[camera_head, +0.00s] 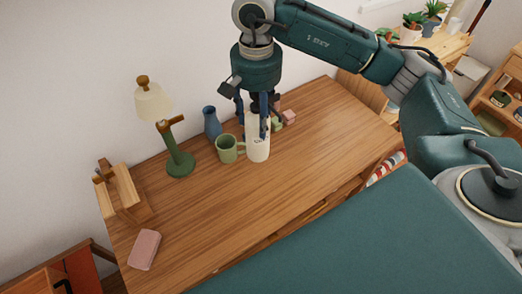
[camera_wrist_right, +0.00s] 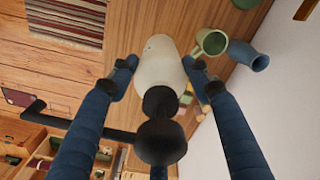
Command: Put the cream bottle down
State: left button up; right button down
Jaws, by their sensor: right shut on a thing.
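The cream bottle (camera_head: 258,149) stands upright at the wooden desk, just right of the green mug (camera_head: 227,149). I cannot tell whether the bottle's base touches the desk. My left gripper is not in view.
The desk (camera_head: 290,185) is clear in front and to the right. A blue vase (camera_head: 211,123) stands behind the mug, and small pink and green items (camera_head: 284,120) lie behind the bottle. A green lamp (camera_head: 178,160), a wooden stand (camera_head: 125,190) and a pink block (camera_head: 144,250) are left.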

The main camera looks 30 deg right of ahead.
aim_at(258, 154)
notch_tip(258, 154, down, 10)
jog(key=p, duration=0.2)
jog(key=shift+p, duration=0.3)
notch_tip(258, 154, down, 5)
jog(key=shift+r+p, duration=0.1)
jog(key=shift+p, duration=0.6)
jog(key=shift+f, duration=0.2)
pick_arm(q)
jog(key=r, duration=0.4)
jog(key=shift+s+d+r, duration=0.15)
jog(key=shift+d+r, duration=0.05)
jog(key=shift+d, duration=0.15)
pick_arm(e)
jog(key=shift+f, duration=0.1)
jog(key=shift+f, duration=0.1)
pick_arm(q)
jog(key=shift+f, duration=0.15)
pick_arm(e)
jog(key=c, duration=0.8)
grip_release()
jog(key=shift+c, duration=0.2)
